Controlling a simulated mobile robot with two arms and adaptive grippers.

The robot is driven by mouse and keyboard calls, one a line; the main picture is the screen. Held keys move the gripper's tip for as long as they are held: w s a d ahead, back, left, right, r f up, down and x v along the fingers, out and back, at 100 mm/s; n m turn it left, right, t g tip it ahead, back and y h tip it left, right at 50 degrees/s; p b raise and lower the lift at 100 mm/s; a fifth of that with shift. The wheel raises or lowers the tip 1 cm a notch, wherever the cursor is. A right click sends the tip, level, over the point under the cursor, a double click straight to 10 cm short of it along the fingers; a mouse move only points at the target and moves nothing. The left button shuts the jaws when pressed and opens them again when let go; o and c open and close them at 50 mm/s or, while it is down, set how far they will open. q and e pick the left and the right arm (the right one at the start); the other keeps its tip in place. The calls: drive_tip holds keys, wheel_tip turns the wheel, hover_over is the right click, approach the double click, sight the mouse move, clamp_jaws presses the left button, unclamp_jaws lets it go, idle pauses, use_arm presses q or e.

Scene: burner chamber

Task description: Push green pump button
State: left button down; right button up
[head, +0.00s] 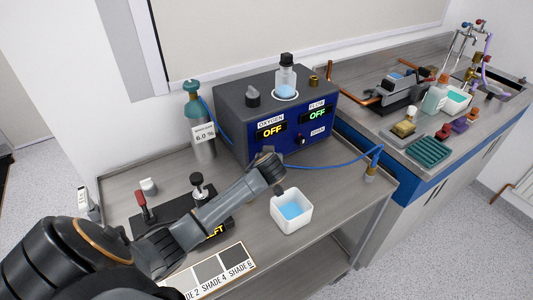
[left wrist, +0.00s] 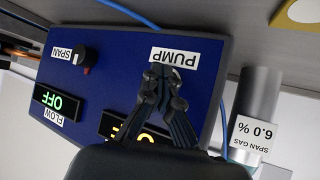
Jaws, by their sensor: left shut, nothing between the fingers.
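The analyser box (head: 250,105) has a dark top and a blue front panel (left wrist: 205,75) with OXYGEN and FLOW displays, both reading OFF in the head view. In the left wrist view the panel appears upside down, and its PUMP label (left wrist: 180,57) is clear. My left gripper (left wrist: 161,72) is shut and empty, its fingertips at the panel right beside the PUMP label. I cannot tell whether they touch the panel. No green button shows; the fingers cover the spot by the label. In the head view my left arm hides this lower-left panel area. My right gripper is not in view.
A SPAN knob (left wrist: 82,54) sits away from the fingers on the same panel. A span gas cylinder (head: 201,135) stands left of the box. A white tub (head: 304,217) with blue liquid and a blue hose (head: 325,166) lie right of my arm.

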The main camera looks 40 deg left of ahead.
use_arm(q)
drive_tip(key=shift+s+d, duration=0.15)
drive_tip(key=shift+d, duration=0.15)
drive_tip(key=shift+s+d+p, duration=0.2)
drive_tip(key=shift+d+p, duration=0.2)
drive_tip(key=shift+d, duration=0.1)
drive_tip(key=shift+s+d+p, duration=0.2)
drive_tip(key=shift+s+d, duration=0.1)
drive_tip(key=shift+d, duration=0.5)
drive_tip(key=shift+s+d+p, duration=0.2)
drive_tip(key=shift+s+d, duration=0.15)
drive_tip(key=shift+d, duration=0.4)
drive_tip(key=shift+s+d+p, duration=0.2)
drive_tip(key=shift+s+d, duration=0.1)
drive_tip(key=shift+d, duration=0.5)
